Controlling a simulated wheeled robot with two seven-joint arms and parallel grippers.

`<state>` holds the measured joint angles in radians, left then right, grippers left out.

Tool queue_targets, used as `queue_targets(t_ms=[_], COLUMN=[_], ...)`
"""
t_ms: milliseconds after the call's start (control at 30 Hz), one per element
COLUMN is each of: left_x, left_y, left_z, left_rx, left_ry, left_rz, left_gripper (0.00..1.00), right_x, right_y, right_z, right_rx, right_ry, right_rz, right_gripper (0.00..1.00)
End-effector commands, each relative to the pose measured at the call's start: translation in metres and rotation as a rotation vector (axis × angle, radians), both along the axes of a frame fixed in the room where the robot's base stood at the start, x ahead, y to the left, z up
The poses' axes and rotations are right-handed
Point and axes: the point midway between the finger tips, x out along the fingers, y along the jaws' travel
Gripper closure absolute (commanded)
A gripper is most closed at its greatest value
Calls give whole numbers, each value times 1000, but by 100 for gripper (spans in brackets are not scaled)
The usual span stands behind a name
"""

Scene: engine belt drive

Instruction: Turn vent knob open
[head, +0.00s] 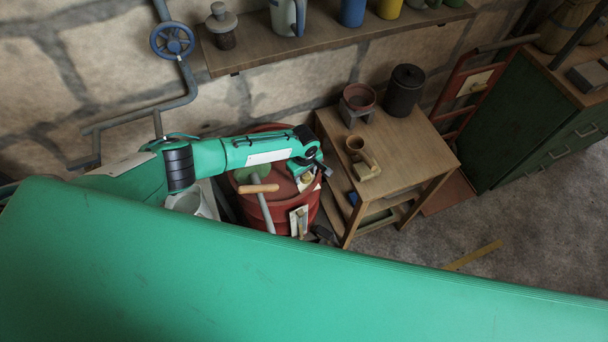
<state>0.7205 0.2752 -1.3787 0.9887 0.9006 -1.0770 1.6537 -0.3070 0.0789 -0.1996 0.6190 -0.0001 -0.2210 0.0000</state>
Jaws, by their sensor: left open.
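My left arm reaches in from the left, and its gripper (322,170) is over the right part of the top of a red drum (263,208). The gripper is open; no object shows between its fingers. A small pale, brass-coloured fitting (304,181) shows on the drum top just below and left of the gripper. It may be the vent knob, but it is too small and too covered to tell, and I cannot tell whether the fingers touch it. My right gripper is not in view.
A T-shaped tool with a wooden handle (259,188) stands at the drum's front. A wooden stand (408,150) is close on the right, with pots and a brass piece on top. A blue handwheel (172,41) is on the wall pipe. A large green surface blocks the lower view.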

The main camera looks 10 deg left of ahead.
Motion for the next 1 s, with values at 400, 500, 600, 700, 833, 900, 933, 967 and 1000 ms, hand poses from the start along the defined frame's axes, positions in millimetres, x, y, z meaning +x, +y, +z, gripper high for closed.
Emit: queue_targets(t_ms=[400,500,600,700,833,900,933,967,1000], left_x=[0,-1,-2,-2,-5,-5,-6,-6,-6], left_y=[1,1,1,2,2,2,1,1,1], left_z=[0,-1,-1,-1,-1,-1,-1,-1,-1], left_rx=[2,3,3,4,3,3,3,3,2], left_ry=[1,2,4,5,9,11,12,12,12], left_rz=[0,0,-6,-23,-68,-105,-123,-143,-170], left_gripper=[95,95,95,95,95,95,95,95,95], right_x=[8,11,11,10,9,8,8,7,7], right_y=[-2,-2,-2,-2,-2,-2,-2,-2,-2], right_z=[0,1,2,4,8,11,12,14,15], right_rx=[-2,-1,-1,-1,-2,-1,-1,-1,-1], right_ry=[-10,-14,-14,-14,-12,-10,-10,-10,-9], right_rz=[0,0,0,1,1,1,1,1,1], right_gripper=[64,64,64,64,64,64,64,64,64])
